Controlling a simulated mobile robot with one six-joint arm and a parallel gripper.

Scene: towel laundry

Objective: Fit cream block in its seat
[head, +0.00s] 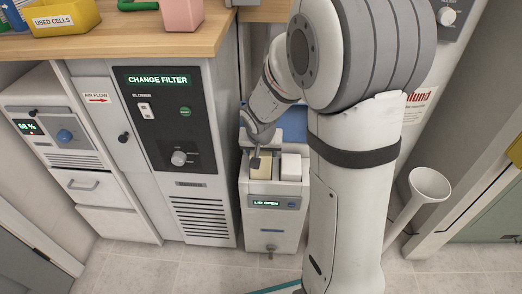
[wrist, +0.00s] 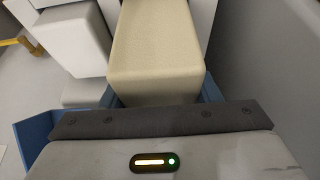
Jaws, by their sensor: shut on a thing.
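The cream block (head: 261,171) is in the left side of the open top of a small white unit (head: 273,228); it also shows large in the wrist view (wrist: 157,45). My gripper (head: 257,158) comes down from above and is shut on the cream block. A white block (head: 291,168) sits to the right of it in the head view; a white block also shows at left in the wrist view (wrist: 75,35). The bottom of the cream block and its seat are hidden, so I cannot tell how deep it sits.
The unit's display (head: 266,202) reads LID OPEN, and its blue lid (head: 291,119) stands up behind. A cabinet with a CHANGE FILTER display (head: 157,79) is close on the left. A white funnel-topped tube (head: 429,187) stands at the right.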

